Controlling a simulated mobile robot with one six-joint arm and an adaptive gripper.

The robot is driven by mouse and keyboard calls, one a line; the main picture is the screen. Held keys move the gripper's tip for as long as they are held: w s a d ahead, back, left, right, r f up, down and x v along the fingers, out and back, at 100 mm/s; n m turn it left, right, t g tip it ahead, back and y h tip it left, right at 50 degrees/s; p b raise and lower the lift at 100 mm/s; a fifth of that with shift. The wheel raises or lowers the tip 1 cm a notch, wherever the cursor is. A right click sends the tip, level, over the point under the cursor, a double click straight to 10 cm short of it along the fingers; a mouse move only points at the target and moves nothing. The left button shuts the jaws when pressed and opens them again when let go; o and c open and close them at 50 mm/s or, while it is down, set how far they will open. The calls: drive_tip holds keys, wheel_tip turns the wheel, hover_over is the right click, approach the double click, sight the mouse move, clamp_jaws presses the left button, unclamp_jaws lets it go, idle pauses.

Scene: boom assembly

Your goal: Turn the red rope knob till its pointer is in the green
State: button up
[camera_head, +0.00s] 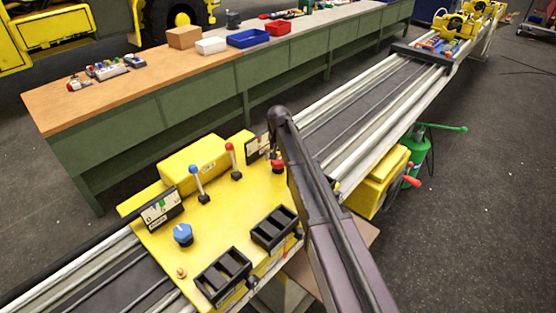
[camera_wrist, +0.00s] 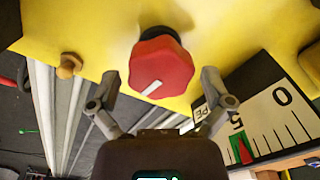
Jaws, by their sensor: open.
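The red rope knob (camera_wrist: 162,66) stands on the yellow panel in the wrist view, with a white line on its face toward the lower left. My gripper (camera_wrist: 158,78) is open, one finger left of the knob and one right, with visible gaps. Whether the fingertips are level with the knob is hard to tell. A white gauge (camera_wrist: 270,122) at the right shows 0, 5, a green band and a red pointer at or beside the green; its exact place is unclear. In the head view the knob (camera_head: 277,165) and its gauge (camera_head: 254,149) are partly hidden by my arm.
The yellow panel (camera_head: 225,215) also bears a blue knob (camera_head: 183,234), a second gauge (camera_head: 161,209), a blue-topped lever (camera_head: 198,183), a red-topped lever (camera_head: 233,160) and black slotted blocks (camera_head: 224,277). A brass-coloured stud (camera_wrist: 69,66) stands left of my gripper.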

drive_tip(key=shift+n, duration=0.5)
drive_tip(key=n, duration=0.2)
drive_tip(key=shift+n, duration=0.4)
wheel_tip(320, 180, up, 14)
drive_tip(key=p, duration=1.4)
drive_tip(key=s+d+f+m+b, duration=0.1)
drive_tip(key=s+d+f+b, duration=0.3)
drive_tip(key=s+d, duration=0.6)
drive_tip(key=s+d+f+m+b, duration=0.1)
drive_tip(key=s+d+f+b, duration=0.3)
drive_tip(key=s+d, duration=0.6)
drive_tip(key=shift+s+d+f+m+b, duration=0.2)
drive_tip(key=shift+s+f+m+b, duration=0.1)
drive_tip(key=shift+s, duration=0.4)
drive_tip(key=shift+m, duration=0.3)
drive_tip(key=s, duration=0.1)
drive_tip(key=s+d+f+b, duration=0.1)
drive_tip(key=s, duration=0.1)
drive_tip(key=s+d, duration=0.1)
drive_tip(key=shift+s+d+f, duration=0.2)
drive_tip(key=shift+s+d, duration=0.05)
